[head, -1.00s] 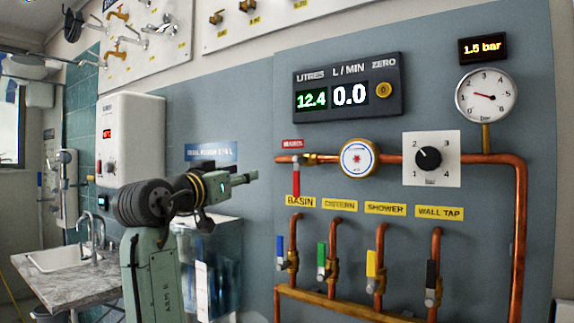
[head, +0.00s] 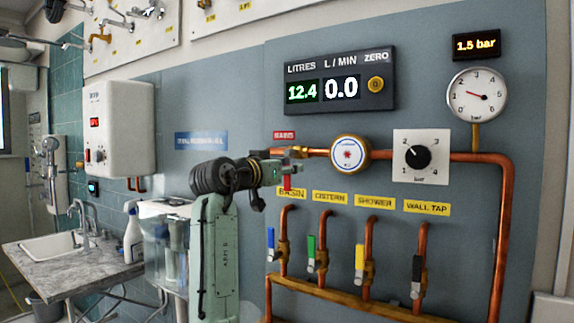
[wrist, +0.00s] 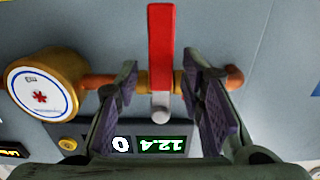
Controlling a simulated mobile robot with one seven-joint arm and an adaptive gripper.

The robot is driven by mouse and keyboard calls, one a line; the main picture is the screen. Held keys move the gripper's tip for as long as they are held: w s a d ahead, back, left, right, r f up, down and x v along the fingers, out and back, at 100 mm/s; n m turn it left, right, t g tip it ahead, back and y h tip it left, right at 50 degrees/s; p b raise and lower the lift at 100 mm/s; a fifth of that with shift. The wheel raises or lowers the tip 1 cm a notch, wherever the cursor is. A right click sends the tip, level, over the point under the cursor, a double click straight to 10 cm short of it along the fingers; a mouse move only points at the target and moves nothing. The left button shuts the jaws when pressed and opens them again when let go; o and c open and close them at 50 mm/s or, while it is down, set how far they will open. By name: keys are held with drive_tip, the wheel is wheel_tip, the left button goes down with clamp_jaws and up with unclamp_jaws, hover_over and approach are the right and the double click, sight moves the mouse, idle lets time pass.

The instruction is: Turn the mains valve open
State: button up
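The mains valve has a red lever (head: 287,182) that hangs straight down from the copper pipe, under the red label (head: 284,135). In the wrist view, turned upside down, the red lever (wrist: 161,45) lies across the pipe. My gripper (head: 297,158) is at the valve, in front of the pipe, and hides part of the valve in the head view. In the wrist view my gripper (wrist: 160,72) is open, with one finger on each side of the lever and visible gaps to it.
A round meter (head: 350,154) sits on the pipe just right of the valve. The display (head: 340,85) above reads 12.4 litres and 0.0 L/min. A dial (head: 418,157) and gauge (head: 477,95) are further right. Several branch valves with coloured levers (head: 311,248) are below.

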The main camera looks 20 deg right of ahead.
clamp_jaws()
idle(0.5)
idle(0.4)
